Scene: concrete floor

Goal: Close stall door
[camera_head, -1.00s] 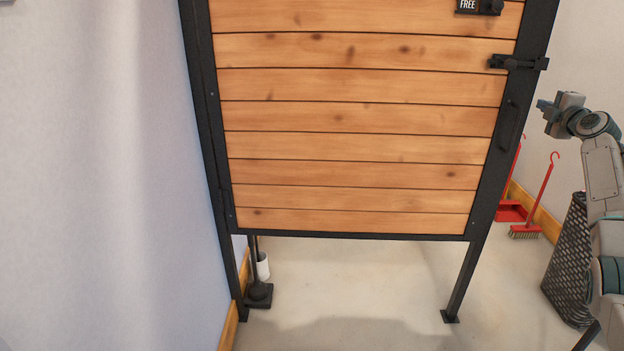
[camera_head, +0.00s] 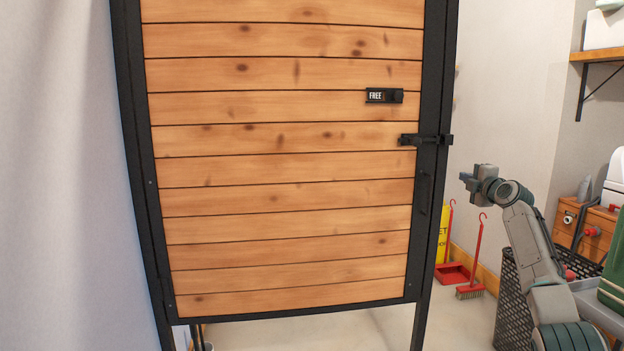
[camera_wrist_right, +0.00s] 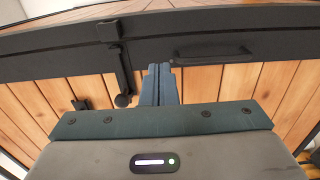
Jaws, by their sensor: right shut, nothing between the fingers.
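The stall door (camera_head: 285,200) of horizontal wooden planks in a black metal frame fills the middle of the head view. It looks flush with its frame. A black latch (camera_head: 425,140) crosses from the door to the right post, and a black handle (camera_head: 423,193) sits below it. A plate reading FREE (camera_head: 384,96) is above. My right gripper (camera_head: 464,177) is right of the post, apart from it, shut and empty. In the right wrist view the shut fingers (camera_wrist_right: 160,70) point at the dark frame between the latch (camera_wrist_right: 121,70) and the handle (camera_wrist_right: 212,54). My left gripper is out of view.
A red broom (camera_head: 472,290), a red dustpan (camera_head: 453,274) and a yellow sign (camera_head: 442,235) stand right of the stall. A dark basket (camera_head: 512,310) and a wooden cabinet (camera_head: 592,235) are further right. A pale wall (camera_head: 60,180) is at the left.

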